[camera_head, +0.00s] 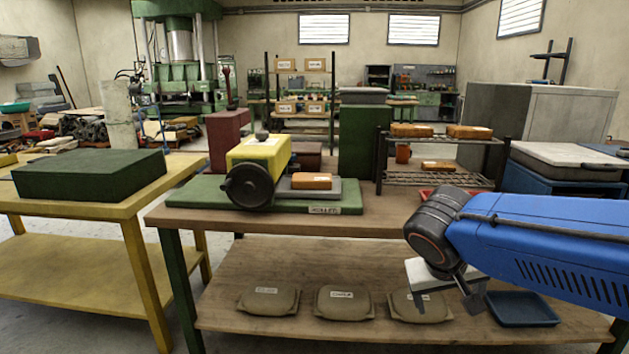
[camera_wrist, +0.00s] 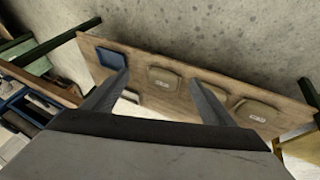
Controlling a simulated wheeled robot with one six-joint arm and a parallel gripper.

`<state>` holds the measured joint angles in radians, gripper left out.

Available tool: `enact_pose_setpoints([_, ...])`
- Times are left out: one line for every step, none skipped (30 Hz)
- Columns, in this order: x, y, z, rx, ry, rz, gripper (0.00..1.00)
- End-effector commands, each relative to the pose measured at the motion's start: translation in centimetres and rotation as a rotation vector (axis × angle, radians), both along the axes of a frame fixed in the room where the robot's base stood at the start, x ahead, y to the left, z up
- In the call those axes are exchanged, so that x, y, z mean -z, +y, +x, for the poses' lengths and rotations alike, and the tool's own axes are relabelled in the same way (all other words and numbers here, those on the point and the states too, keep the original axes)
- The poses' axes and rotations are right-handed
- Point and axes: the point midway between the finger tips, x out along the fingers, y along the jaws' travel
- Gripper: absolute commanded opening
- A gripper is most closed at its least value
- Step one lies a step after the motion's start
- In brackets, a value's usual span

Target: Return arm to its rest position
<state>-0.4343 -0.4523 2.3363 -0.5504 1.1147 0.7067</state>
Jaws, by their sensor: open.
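My blue arm (camera_head: 560,245) reaches in from the right in the head view. My gripper (camera_head: 447,296) hangs downward in front of the bench's right part. In the wrist view my gripper (camera_wrist: 158,88) has its two fingers spread wide apart, with nothing between them. It is open and empty. Beyond the fingers, the lower shelf (camera_wrist: 185,98) of the bench shows at a distance. In the head view, the arm hides part of the bench's right end.
The wooden bench (camera_head: 380,222) carries a yellow machine (camera_head: 262,158) with a black handwheel and an orange block (camera_head: 312,181). Its lower shelf (camera_head: 240,268) holds several tan packs (camera_head: 343,302) and a blue tray (camera_head: 521,309). A yellow table (camera_head: 105,207) stands at left.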

Motion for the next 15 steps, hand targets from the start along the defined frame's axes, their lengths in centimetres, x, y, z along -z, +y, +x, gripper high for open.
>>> enact_pose_setpoints([0.5, -1.0, -1.3, 0.004, 0.015, 0.030, 0.78])
enact_pose_setpoints([0.7, -1.3, -2.0, -0.002, 0.023, 0.048, 0.78])
enact_pose_setpoints([1.1, -1.7, -2.9, -0.009, 0.034, 0.071, 0.78])
enact_pose_setpoints([1.4, -2.0, -3.6, -0.014, 0.040, 0.088, 0.78])
enact_pose_setpoints([1.7, -2.2, -4.2, -0.020, 0.045, 0.105, 0.78])
enact_pose_setpoints([2.0, -2.5, -5.0, -0.028, 0.050, 0.130, 0.78])
enact_pose_setpoints([2.3, -2.6, -5.7, -0.034, 0.052, 0.147, 0.78])
enact_pose_setpoints([2.5, -2.8, -6.3, -0.040, 0.053, 0.165, 0.78])
enact_pose_setpoints([2.9, -2.9, -7.0, -0.049, 0.052, 0.187, 0.78])
enact_pose_setpoints([3.1, -2.9, -7.6, -0.057, 0.049, 0.204, 0.78])
enact_pose_setpoints([3.3, -3.0, -8.1, -0.063, 0.045, 0.220, 0.78])
enact_pose_setpoints([3.6, -3.0, -8.7, -0.073, 0.041, 0.240, 0.78])
enact_pose_setpoints([3.8, -3.0, -9.2, -0.080, 0.036, 0.254, 0.78])
enact_pose_setpoints([3.9, -2.9, -9.5, -0.087, 0.029, 0.267, 0.78])
enact_pose_setpoints([4.1, -2.9, -10.0, -0.095, 0.020, 0.282, 0.78])
